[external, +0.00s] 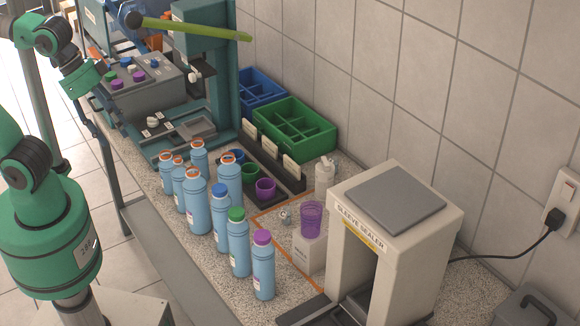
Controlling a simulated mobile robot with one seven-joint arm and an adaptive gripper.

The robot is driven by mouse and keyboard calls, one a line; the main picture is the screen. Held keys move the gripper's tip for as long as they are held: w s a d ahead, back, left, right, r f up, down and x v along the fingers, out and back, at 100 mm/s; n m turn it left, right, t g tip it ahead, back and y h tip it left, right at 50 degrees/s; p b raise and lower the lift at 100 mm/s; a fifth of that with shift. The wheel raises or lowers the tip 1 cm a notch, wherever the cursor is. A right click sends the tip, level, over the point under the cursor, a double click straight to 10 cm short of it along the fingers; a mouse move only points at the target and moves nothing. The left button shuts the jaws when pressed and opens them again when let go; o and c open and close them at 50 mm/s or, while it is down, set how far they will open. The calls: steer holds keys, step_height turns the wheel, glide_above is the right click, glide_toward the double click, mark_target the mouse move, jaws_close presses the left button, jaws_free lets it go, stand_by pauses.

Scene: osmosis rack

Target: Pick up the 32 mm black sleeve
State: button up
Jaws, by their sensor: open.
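I cannot make out a black sleeve for certain. A dark rack (270,158) with upright label cards stands along the wall side of the bench, and its slots are too small to read. A purple translucent sleeve (311,219) stands upright on a small white block (309,254) beside the sleeve sealer (397,228). My gripper (103,103) is at the upper left, beside the grey control box, far from the rack and sealer. It is small and dark here, its fingers hard to make out, and no held object shows.
Several blue bottles (197,203) stand in rows along the bench front. Blue, green and purple cups (265,188) sit behind them. Green (318,150) and blue bins (262,82) stand by the wall. A teal press with a green lever (200,30) rises at the back.

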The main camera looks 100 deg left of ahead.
steer(key=w+a+g+p, duration=0.1)
steer(key=w+a, duration=0.2)
steer(key=w, duration=1.6)
steer(key=w+a+g+p, duration=0.2)
steer(key=w+a, duration=0.1)
steer(key=w, duration=1.6)
steer(key=w+a+f+m+g+p, duration=0.1)
steer(key=w+a+f, duration=0.2)
steer(key=w+f, duration=0.4)
steer(key=w+a+f, duration=0.2)
steer(key=w+f, duration=0.5)
steer(key=w, duration=0.1)
steer(key=w+a+f, duration=0.2)
steer(key=w+f, duration=0.2)
steer(key=f, duration=0.5)
steer(key=w+a+f+g+p, duration=0.1)
steer(key=w+f, duration=0.3)
steer(key=f, duration=0.5)
steer(key=shift+w+a, duration=0.2)
steer(key=shift+a, duration=0.7)
steer(key=shift+f, duration=0.15)
steer(key=shift+f, duration=4.25)
steer(key=shift+f, duration=0.1)
